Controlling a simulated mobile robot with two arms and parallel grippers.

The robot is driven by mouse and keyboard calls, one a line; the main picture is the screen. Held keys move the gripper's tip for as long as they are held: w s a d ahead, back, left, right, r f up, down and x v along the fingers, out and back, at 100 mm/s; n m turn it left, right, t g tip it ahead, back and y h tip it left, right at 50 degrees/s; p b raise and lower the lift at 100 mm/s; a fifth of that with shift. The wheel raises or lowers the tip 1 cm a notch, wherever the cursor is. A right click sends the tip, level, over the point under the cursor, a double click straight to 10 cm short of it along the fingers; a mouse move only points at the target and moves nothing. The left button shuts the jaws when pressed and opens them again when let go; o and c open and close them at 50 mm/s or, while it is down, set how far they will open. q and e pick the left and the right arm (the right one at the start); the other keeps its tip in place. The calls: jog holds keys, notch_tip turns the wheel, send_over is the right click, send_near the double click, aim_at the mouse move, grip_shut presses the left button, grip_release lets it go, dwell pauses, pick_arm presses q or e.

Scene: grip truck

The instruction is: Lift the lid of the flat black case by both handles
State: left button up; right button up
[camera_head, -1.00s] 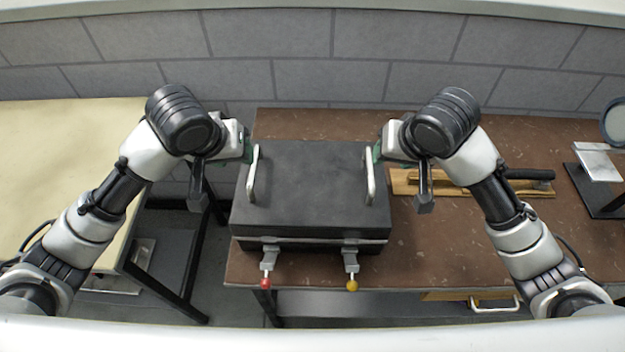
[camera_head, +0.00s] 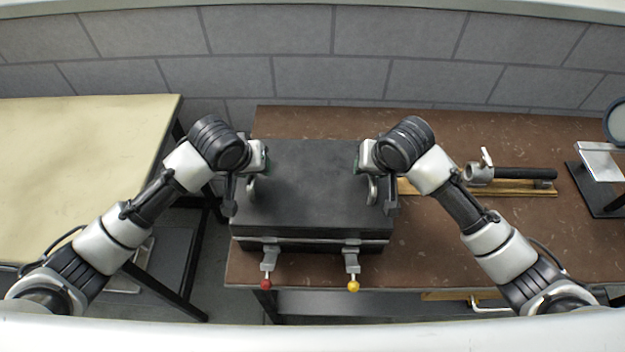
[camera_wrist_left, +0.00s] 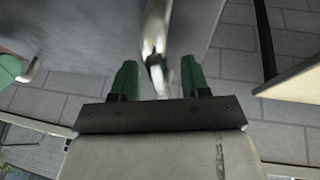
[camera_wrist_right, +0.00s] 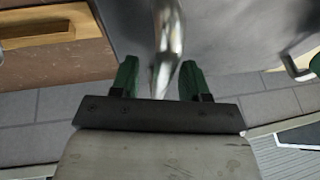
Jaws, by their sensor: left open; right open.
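The flat black case (camera_head: 308,190) lies closed on the brown table, with two clasps on its front, one with a red knob (camera_head: 266,284) and one with a yellow knob (camera_head: 353,286). My left gripper (camera_wrist_left: 158,80) is open, its green fingers on either side of the left handle (camera_wrist_left: 155,45). My right gripper (camera_wrist_right: 158,78) is open, its green fingers on either side of the right handle (camera_wrist_right: 165,40). In the head view the grippers and wrists partly cover the left handle (camera_head: 251,189) and the right handle (camera_head: 372,190). I cannot tell whether the fingers touch the handles.
The brown table (camera_head: 440,240) has clear room right of the case. A wooden board with a black-handled tool (camera_head: 525,174) lies behind my right arm. A stand with a round disc (camera_head: 600,165) is at the far right. A cream table (camera_head: 70,150) stands left, across a gap.

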pick_arm(q)
grip_shut()
pick_arm(e)
grip_shut()
pick_arm(q)
jog(key=shift+r, duration=0.1)
